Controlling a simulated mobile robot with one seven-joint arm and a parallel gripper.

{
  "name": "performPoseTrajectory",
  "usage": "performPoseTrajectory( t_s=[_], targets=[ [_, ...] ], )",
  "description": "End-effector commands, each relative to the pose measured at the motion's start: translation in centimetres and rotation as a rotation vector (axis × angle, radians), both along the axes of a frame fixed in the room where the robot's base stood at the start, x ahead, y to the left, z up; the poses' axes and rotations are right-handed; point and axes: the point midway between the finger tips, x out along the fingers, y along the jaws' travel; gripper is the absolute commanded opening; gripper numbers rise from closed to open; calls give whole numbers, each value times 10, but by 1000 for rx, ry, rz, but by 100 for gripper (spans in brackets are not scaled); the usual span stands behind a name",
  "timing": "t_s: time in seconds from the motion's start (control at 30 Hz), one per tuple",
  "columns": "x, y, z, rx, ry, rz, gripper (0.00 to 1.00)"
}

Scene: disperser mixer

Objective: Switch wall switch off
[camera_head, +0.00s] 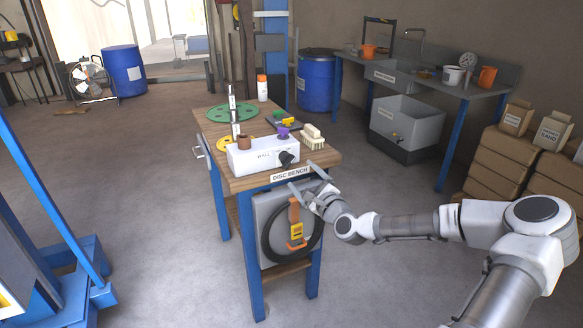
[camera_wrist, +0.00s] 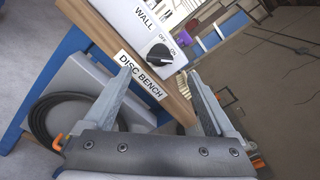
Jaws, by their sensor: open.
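The wall switch is a white box (camera_head: 255,158) on the front of the wooden bench, marked "WALL", with a black rotary knob (camera_head: 286,158) at its right end. In the wrist view the knob (camera_wrist: 160,54) shows with OFF and ON printed beside it; its pointer looks turned toward ON, though it is small. My gripper (camera_head: 305,178) is open and empty at the bench's front edge, just below and in front of the knob. In the wrist view its two fingers (camera_wrist: 161,73) stand apart, with the knob between and beyond their tips, not touched.
The "DISC BENCH" label (camera_head: 291,174) is on the bench's front edge, close to my fingers. A grey panel with a black hose (camera_head: 270,244) and an orange-yellow device (camera_head: 296,230) is below. A brush (camera_head: 313,137) and purple item (camera_head: 283,132) stand behind the switch.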

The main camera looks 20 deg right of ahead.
Motion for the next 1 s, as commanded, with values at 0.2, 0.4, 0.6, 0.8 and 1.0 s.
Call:
performPoseTrajectory(
  t_s=[0.2,0.4,0.6,0.8,1.0],
  targets=[
    [43,2,-1,-2,-1,1,90],
    [68,2,-1,-2,0,0,90],
    [77,2,0,-1,0,-1,90],
    [78,3,0,0,1,-1,90],
    [78,3,0,-1,1,-1,65]
  ],
)
